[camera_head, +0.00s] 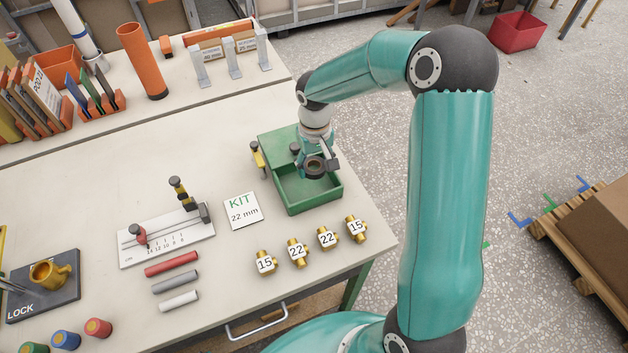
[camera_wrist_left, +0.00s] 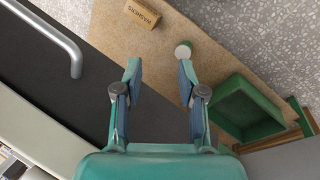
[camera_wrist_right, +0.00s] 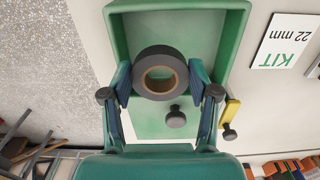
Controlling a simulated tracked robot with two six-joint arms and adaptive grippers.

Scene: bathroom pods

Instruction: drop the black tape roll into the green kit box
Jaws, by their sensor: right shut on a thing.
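The green kit box (camera_head: 293,203) stands open at the right end of the table; it also fills the middle of the right wrist view (camera_wrist_right: 238,45). My right gripper (camera_head: 316,163) is above the box. In the right wrist view my right gripper (camera_wrist_right: 158,78) is shut on the black tape roll (camera_wrist_right: 160,53), one finger on each side. The roll also shows in the head view (camera_head: 314,174), over the box opening. My left gripper (camera_wrist_left: 158,68) shows only in its own wrist view, with its fingers apart and nothing between them.
A dark round knob (camera_wrist_right: 175,118) shows within the box outline. A yellow-bodied tool (camera_head: 257,156) stands beside the box. The KIT card (camera_head: 242,210) and several brass fittings (camera_head: 298,253) lie nearby.

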